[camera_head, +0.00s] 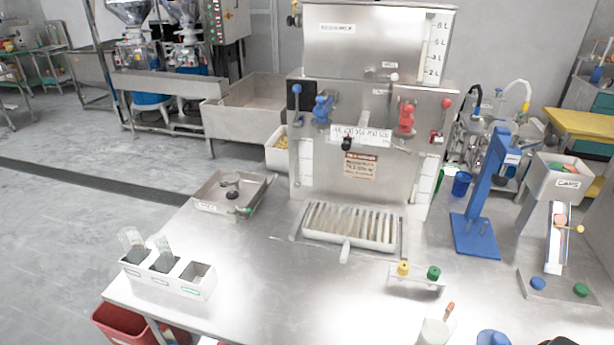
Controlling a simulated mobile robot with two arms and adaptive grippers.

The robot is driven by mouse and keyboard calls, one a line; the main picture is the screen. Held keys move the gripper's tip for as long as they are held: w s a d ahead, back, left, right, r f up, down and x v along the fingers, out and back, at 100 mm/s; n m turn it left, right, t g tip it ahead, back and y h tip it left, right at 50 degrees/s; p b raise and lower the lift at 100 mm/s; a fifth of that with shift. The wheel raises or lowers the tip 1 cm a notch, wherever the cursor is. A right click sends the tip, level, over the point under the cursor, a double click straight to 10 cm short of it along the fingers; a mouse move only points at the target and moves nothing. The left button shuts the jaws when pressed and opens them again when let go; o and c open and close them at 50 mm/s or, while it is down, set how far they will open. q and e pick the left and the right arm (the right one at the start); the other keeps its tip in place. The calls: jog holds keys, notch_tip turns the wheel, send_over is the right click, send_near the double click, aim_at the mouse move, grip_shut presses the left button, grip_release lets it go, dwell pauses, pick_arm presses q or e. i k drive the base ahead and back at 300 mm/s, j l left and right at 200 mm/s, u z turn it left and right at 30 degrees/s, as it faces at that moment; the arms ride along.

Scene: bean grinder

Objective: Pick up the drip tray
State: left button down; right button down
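Neither of my grippers is in view, and nothing of mine touches the tray.
A shallow steel tray (208,207) with dark parts in it stands left of the machine. A white three-bin box (180,285) stands front left. A small stand with yellow and green knobs (418,281) stands front right of the drip tray. A blue press (477,238) stands farther right.

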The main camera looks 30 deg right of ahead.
aim_at(347, 226)
jog(key=z, duration=1.3)
